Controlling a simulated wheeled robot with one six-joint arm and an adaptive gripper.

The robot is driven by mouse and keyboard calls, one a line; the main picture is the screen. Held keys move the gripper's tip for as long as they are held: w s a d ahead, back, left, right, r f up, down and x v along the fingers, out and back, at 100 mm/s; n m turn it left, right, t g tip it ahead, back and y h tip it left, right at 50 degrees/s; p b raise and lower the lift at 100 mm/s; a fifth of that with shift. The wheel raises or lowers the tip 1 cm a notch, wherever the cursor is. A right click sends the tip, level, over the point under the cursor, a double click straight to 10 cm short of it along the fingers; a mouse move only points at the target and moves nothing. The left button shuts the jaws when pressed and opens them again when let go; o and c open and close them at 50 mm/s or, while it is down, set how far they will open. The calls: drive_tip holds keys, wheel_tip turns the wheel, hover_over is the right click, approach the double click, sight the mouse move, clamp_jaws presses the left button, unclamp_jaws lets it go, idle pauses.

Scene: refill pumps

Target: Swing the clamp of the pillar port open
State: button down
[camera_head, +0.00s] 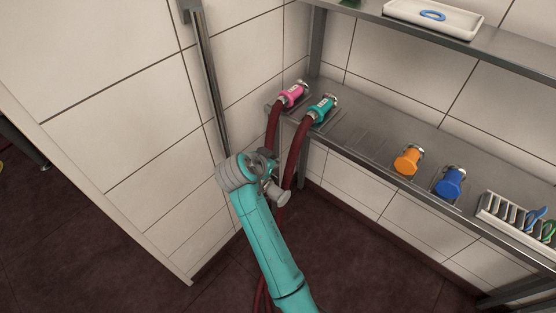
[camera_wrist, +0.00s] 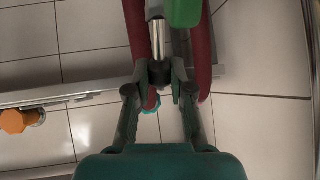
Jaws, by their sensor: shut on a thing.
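My gripper (camera_wrist: 160,82) is in the wrist view, with its dark fingers closed in around the lower end of a short shiny metal stem (camera_wrist: 156,40). A green part (camera_wrist: 183,12) sits just above the stem at the top edge, cut off by the frame. These look like parts of the clamp, but the fingers hide the gripped spot. In the head view my gripper (camera_head: 267,158) is at the end of my teal arm. A pale flanged stub (camera_head: 276,194) shows just below it; I cannot tell whether it belongs to the port. No open gap in the clamp can be made out.
Dark red hoses (camera_head: 297,153) hang close behind my gripper, from pink (camera_head: 292,95) and teal (camera_head: 321,109) couplings on the shelf (camera_head: 365,135). Orange (camera_head: 406,160) and blue (camera_head: 449,183) caps and a white rack (camera_head: 490,207) stand to the right. A metal post (camera_head: 210,75) rises at left.

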drive_tip(key=s+a+t, duration=0.1)
drive_tip(key=s+a+r+t+h, duration=0.1)
drive_tip(key=s, duration=0.1)
drive_tip(key=s+a+t+h, duration=0.1)
drive_tip(key=shift+s+a+r+n+t, duration=0.15)
drive_tip(key=shift+s+a+n+t, duration=0.15)
drive_tip(key=shift+s+a+t, duration=0.1)
drive_tip(key=s+a+f+n+t+h, duration=0.1)
drive_tip(key=s+a+f+t+h, duration=0.1)
drive_tip(key=s+a+t, duration=0.3)
drive_tip(key=shift+s+f+t+h, duration=0.2)
drive_tip(key=shift+s+t+h, duration=0.5)
drive_tip(key=shift+s, duration=0.15)
drive_tip(key=shift+a, duration=0.1)
drive_tip(key=c, duration=1)
unclamp_jaws()
drive_tip(key=v, duration=1.2)
